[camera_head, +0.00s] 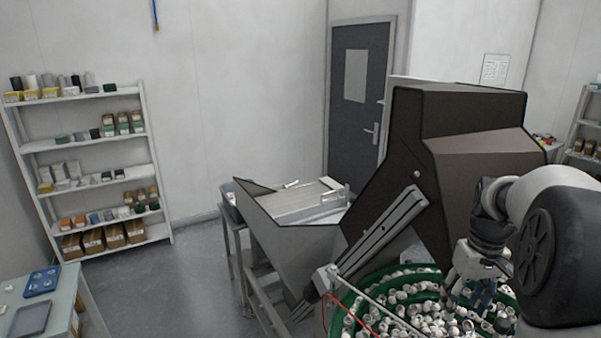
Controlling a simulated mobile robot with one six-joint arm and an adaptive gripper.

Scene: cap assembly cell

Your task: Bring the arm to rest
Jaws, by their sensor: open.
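My arm (535,205) reaches in from the right edge, in front of a dark hopper. My gripper (468,298) hangs pointing down over a green round bowl (342,316) at the lower right. The bowl holds many loose white caps (405,294). The gripper's fingers are apart and I see no cap between them. The picture does not clearly show how far the fingertips are above the caps.
A dark hopper (400,140) with a slanted conveyor (385,235) stands beside the bowl. A table (75,290) with a blue tray (42,281) is at lower left. Shelves (85,145) stand along the left wall. The floor (180,285) between is clear.

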